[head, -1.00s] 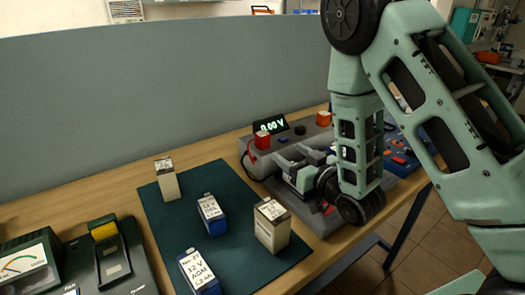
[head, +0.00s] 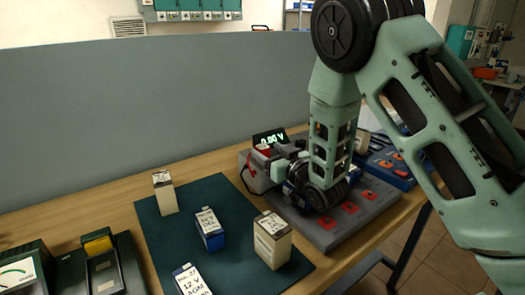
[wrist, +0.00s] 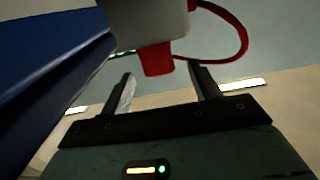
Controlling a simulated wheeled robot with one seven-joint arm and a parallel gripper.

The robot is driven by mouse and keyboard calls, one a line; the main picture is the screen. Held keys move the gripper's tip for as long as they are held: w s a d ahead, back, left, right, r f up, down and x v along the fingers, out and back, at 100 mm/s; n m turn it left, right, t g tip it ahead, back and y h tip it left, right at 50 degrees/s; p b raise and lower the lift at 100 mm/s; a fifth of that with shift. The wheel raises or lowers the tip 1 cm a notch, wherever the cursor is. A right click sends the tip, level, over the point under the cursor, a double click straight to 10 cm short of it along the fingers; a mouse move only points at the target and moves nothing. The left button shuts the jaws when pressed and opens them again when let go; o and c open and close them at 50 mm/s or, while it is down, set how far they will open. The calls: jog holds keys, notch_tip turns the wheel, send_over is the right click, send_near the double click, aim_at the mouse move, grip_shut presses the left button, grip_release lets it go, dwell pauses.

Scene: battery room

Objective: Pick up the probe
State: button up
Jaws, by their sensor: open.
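The probe (wrist: 157,60) shows in the wrist view as a red block under a pale grey body, with a red cable (wrist: 243,30) looping to the right. My gripper (wrist: 162,84) is open, with one finger on each side of the red part in that view; I cannot tell whether either touches it. In the head view the red probe top (head: 263,149) stands at the left of the grey tester (head: 327,238), below the lit display (head: 270,137). My gripper (head: 277,167) is beside it there, partly hidden by my wrist.
A meter case (head: 70,271) stands at left. A grey partition (head: 150,95) rises behind the bench. A blue unit (head: 388,171) is at right.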

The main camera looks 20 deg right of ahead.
aim_at(267, 149)
jog(key=x, duration=0.3)
jog(key=shift+w+p, duration=0.1)
jog(key=shift+p, duration=0.2)
jog(key=shift+c, duration=0.3)
jog(key=c, duration=1)
jog(key=shift+r, duration=0.1)
